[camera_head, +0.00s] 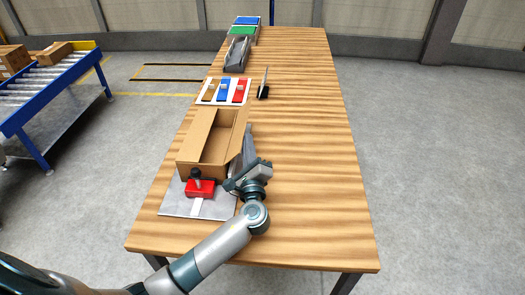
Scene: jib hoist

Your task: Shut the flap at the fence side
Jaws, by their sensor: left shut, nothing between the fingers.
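An open brown cardboard box (203,168) stands on the near left part of the wooden table. A strip of its inside shows between the flaps. The flap at the fence side (238,143), on the box's right, stands up at a slant and is not folded down flat. A grey metal fence (249,147) runs along that side, partly hidden by my gripper. My left gripper (231,184) is shut and empty, at the box's near right corner beside the flap and fence. I cannot tell whether it touches them. My right gripper is not in view.
A red block with a black knob (200,188) sits on a grey plate (172,206) before the box. Behind are a white board with coloured pieces (223,91), a dark upright item (263,88) and a grey holder (237,54). The table's right side (310,150) is clear.

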